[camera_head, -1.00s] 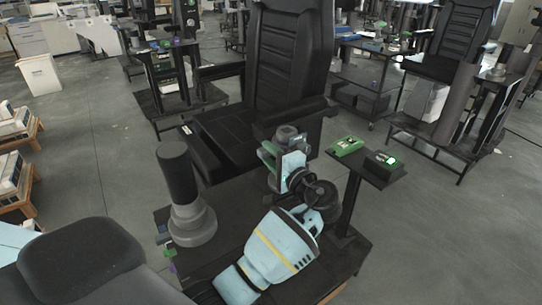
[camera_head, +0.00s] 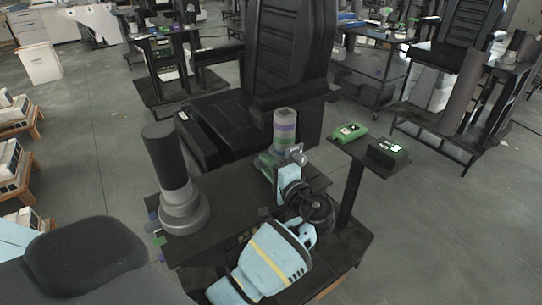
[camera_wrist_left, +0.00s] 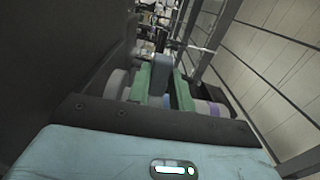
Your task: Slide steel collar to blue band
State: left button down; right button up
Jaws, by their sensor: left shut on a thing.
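An upright banded column (camera_head: 285,122) stands on the black table, with a grey top, a purple band (camera_head: 284,131) and a greenish band below. My left gripper (camera_head: 272,165) has green fingers and is shut at the column's lower part. It seems to hold the steel collar, a grey part (camera_head: 296,154) mostly hidden by the fingers and wrist. I cannot make out a blue band on the column. My right gripper is not in view.
A black column with a flared grey base (camera_head: 184,210) stands on the table's left. A small raised shelf (camera_head: 365,152) with a green box (camera_head: 349,132) and a dark box is at the right.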

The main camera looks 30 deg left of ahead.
pick_arm(q)
jog(key=shift+r, duration=0.15)
jog(key=c, duration=1.5)
grip_release()
jog(key=shift+o, duration=1.3)
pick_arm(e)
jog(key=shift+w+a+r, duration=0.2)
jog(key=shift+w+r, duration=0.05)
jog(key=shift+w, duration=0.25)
